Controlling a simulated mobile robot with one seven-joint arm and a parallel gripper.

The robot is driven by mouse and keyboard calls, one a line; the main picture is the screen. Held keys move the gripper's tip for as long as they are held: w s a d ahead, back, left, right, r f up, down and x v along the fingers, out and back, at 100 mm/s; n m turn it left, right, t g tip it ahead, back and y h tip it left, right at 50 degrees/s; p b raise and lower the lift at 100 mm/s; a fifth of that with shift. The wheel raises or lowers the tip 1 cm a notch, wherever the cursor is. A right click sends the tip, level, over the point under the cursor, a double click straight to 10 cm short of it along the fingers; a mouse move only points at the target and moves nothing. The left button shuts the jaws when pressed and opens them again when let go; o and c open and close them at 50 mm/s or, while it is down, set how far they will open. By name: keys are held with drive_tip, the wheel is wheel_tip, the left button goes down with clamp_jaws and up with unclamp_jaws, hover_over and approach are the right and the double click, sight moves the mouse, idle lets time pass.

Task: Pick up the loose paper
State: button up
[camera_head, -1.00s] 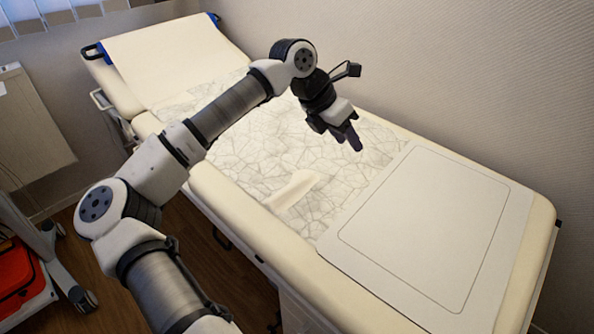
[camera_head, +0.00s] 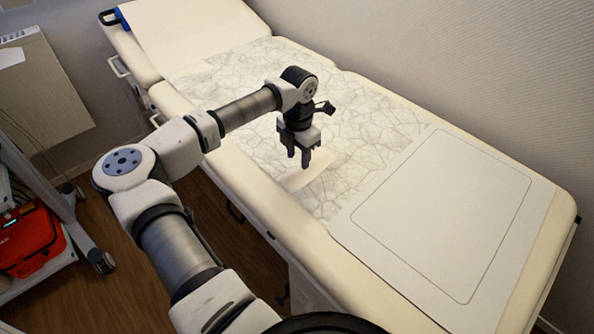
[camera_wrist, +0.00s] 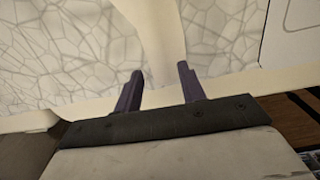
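The loose paper (camera_head: 312,172) is a plain cream, elongated piece lying on the crackle-patterned sheet of the exam bed. In the head view it shows just below and right of my gripper (camera_head: 303,163), partly hidden by it. In the wrist view the paper (camera_wrist: 157,42) runs from the top edge down to between my fingers. My gripper (camera_wrist: 158,85) points down with its two dark fingers apart and nothing held between them. I cannot tell how far the fingertips are above the paper.
The patterned sheet (camera_head: 370,115) covers the middle of the padded bed. A flat cream panel with a rounded outline (camera_head: 450,215) lies at the bed's near right end. The wall runs along the far side. A cart with a red case (camera_head: 30,240) stands at left.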

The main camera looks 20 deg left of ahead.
sight(297, 170)
wheel_tip(297, 170, down, 5)
drive_tip(key=shift+a+r+p, duration=0.1)
drive_tip(key=shift+a+p, duration=0.05)
drive_tip(key=shift+p, duration=0.45)
clamp_jaws()
